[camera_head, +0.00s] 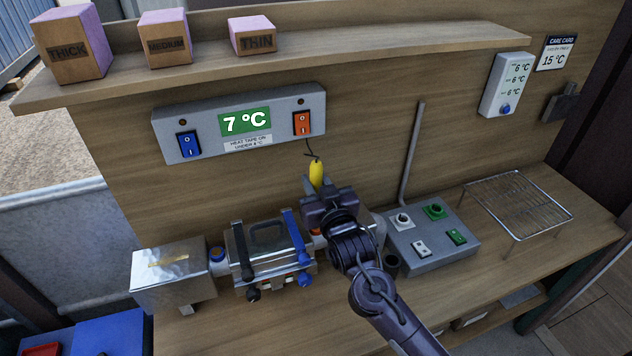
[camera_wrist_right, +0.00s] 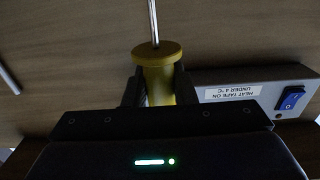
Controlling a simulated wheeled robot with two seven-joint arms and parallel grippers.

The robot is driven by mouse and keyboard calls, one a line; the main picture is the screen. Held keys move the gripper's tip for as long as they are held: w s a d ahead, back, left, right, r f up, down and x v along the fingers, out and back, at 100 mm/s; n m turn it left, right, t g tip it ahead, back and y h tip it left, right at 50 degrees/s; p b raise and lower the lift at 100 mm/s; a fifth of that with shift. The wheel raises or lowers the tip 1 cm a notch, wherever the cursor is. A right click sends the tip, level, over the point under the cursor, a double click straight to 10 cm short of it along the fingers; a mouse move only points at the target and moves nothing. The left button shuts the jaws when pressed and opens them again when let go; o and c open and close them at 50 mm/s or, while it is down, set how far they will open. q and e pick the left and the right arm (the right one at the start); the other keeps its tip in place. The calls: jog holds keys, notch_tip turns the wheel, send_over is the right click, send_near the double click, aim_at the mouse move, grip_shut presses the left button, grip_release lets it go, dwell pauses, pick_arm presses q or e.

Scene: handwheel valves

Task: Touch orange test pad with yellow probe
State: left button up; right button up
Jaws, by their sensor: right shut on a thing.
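The yellow probe (camera_head: 316,172) stands up from the jaws of my right gripper (camera_head: 320,192) in the head view, in front of the display box. In the right wrist view the yellow handle of the probe (camera_wrist_right: 159,68) sits between the two dark fingers of the right gripper (camera_wrist_right: 160,90), which is shut on it. A thin metal rod extends from the handle. A small orange patch (camera_head: 317,231), which looks like the orange test pad, shows beside my right wrist, mostly hidden by it. The probe is apart from this patch. My left gripper is not in view.
A display box (camera_head: 240,122) reading 7 °C has blue and orange switches. A clamped metal block (camera_head: 268,255) stands left of my arm, with a blue pad (camera_head: 217,254) beside it. A button panel (camera_head: 432,236) and wire rack (camera_head: 517,203) lie to the right.

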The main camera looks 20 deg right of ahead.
aim_at(319, 169)
jog(key=shift+f+b, duration=0.85)
jog(key=shift+f, duration=0.65)
dwell(0.5)
jog(key=shift+f, duration=0.3)
dwell(1.5)
notch_tip(319, 169, up, 9)
jog(key=p, duration=0.7)
jog(key=shift+f+p, duration=0.2)
jog(key=shift+p, duration=0.1)
